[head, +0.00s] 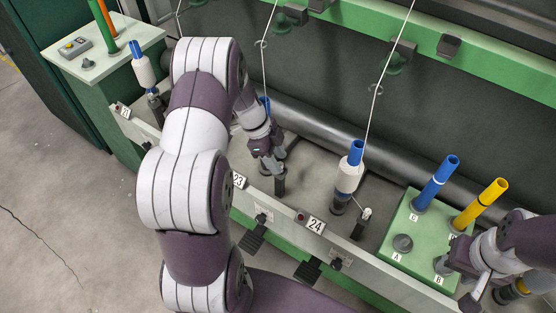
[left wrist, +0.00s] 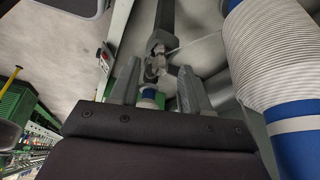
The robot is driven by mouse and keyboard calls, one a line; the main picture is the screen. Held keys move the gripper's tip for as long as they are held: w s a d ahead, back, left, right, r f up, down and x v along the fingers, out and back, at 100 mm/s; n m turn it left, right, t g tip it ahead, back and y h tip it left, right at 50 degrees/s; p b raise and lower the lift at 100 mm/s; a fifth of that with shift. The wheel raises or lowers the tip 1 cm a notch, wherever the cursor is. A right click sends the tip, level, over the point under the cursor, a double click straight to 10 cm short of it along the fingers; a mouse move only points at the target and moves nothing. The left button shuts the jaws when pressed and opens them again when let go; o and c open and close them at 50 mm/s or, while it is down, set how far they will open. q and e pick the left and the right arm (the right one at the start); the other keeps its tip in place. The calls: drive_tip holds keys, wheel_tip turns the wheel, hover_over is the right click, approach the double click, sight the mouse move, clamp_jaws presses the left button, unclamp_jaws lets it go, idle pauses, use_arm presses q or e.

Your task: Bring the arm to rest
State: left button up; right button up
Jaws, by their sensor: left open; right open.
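My left gripper (head: 270,163) is over spindle station 23, its open jaws pointing down beside a dark upright post (head: 280,182). In the left wrist view, the two fingers of my left gripper (left wrist: 157,88) are apart, with a small metal guide (left wrist: 154,62) showing between and beyond them; I cannot tell whether they touch it. A white-wound bobbin with a blue tube (left wrist: 272,55) stands close to the right of the fingers. My right gripper (head: 468,278) is at the lower right, by the green block's B corner, open and partly hidden by its own wrist.
A bobbin with a blue top (head: 350,168) stands at station 24, another (head: 143,68) at station 21. Blue (head: 437,182) and yellow (head: 482,203) tubes stand on the green block (head: 412,228). Thin yarns run up to the green rail (head: 440,42). Grey floor (head: 60,210) is clear at left.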

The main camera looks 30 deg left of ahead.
use_arm(q)
drive_tip(key=p+v, duration=0.1)
drive_tip(key=v, duration=1)
drive_tip(key=shift+p, duration=0.4)
drive_tip(key=shift+a, duration=0.1)
idle(0.4)
